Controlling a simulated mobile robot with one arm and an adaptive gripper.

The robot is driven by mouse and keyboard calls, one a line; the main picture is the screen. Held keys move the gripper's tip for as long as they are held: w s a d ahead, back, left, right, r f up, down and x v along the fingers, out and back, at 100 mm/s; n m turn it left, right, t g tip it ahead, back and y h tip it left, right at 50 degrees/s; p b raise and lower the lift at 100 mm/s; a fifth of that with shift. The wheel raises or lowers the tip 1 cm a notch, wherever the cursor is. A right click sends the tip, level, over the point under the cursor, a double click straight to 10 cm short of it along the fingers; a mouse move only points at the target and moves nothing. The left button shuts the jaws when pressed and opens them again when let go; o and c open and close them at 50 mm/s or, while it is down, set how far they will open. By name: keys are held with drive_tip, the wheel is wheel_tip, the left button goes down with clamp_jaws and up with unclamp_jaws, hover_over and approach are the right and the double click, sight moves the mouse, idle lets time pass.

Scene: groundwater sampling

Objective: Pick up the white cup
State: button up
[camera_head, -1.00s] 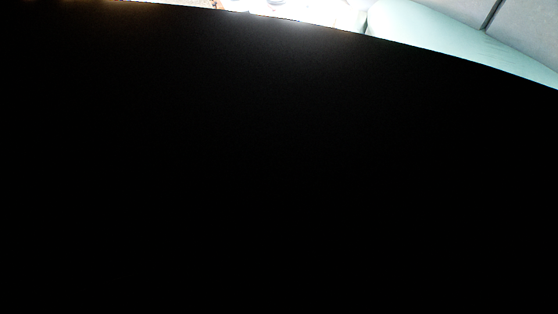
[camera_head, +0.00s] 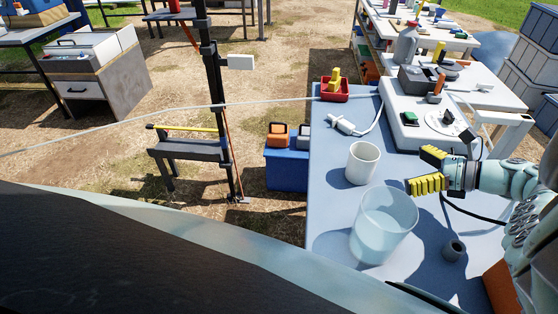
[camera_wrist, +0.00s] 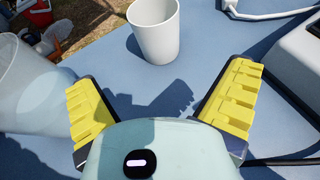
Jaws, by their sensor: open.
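The white cup (camera_head: 362,165) stands upright on the blue-grey tabletop (camera_head: 325,205), behind a larger translucent beaker (camera_head: 383,228). My gripper (camera_head: 424,170) is to the right of the cup, its yellow-padded fingers spread and pointing toward it. In the wrist view, the cup (camera_wrist: 155,32) is upright just beyond the open fingers (camera_wrist: 162,78), roughly centred between them, its top rim cut by the frame edge. There is bare table between the fingers, and nothing is held. The beaker (camera_wrist: 32,92) shows at the left, close to the left finger.
A white device with a dial (camera_head: 440,120) stands behind my gripper. A red tray (camera_head: 334,94) and a white probe with cable (camera_head: 345,126) lie at the table's far end. A pole stand (camera_head: 215,100) is left of the table.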

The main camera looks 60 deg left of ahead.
sight(361, 165)
drive_tip(key=x, duration=0.7)
drive_tip(key=shift+s+a+b, duration=0.15)
drive_tip(key=shift+a+b, duration=0.15)
drive_tip(key=shift+b, duration=0.05)
drive_tip(key=x, duration=0.2)
drive_tip(key=b+x, duration=0.1)
drive_tip(key=x, duration=0.2)
drive_tip(key=shift+s+d+f, duration=0.1)
drive_tip(key=shift+s+f, duration=0.2)
drive_tip(key=shift+f, duration=0.05)
drive_tip(key=shift+w+d, duration=0.1)
drive_tip(key=c, duration=1.2)
drive_tip(key=shift+c, duration=0.2)
drive_tip(key=shift+r, duration=0.15)
